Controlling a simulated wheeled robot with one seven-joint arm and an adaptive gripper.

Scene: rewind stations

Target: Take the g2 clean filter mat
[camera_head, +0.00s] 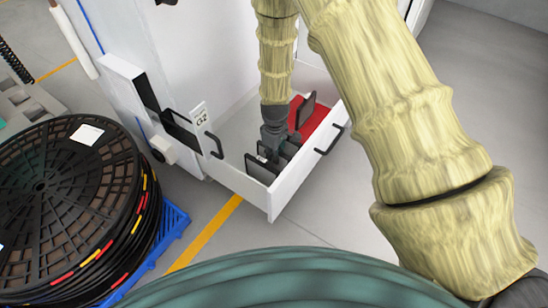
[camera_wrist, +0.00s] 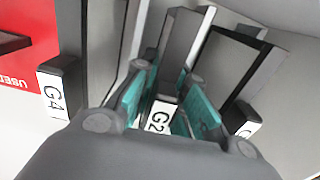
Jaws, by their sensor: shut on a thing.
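The g2 clean filter mat (camera_wrist: 160,113) is a grey-framed panel with a white "G2" label on its end, seen in the wrist view. My gripper (camera_wrist: 172,84) has its teal pads on either side of it and is shut on it. In the head view my gripper (camera_head: 275,132) reaches down into an open white drawer (camera_head: 282,198), among upright dark mats. The held mat's lower part is hidden, and I cannot tell whether it is clear of its slot.
A mat labelled "G4" (camera_wrist: 57,92) stands left of the held one, beside a red area (camera_wrist: 22,75) marked "USED". Another mat (camera_wrist: 238,72) stands close on the right, its label partly hidden. A cable reel (camera_head: 60,195) sits on a blue pallet (camera_head: 172,226) at left.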

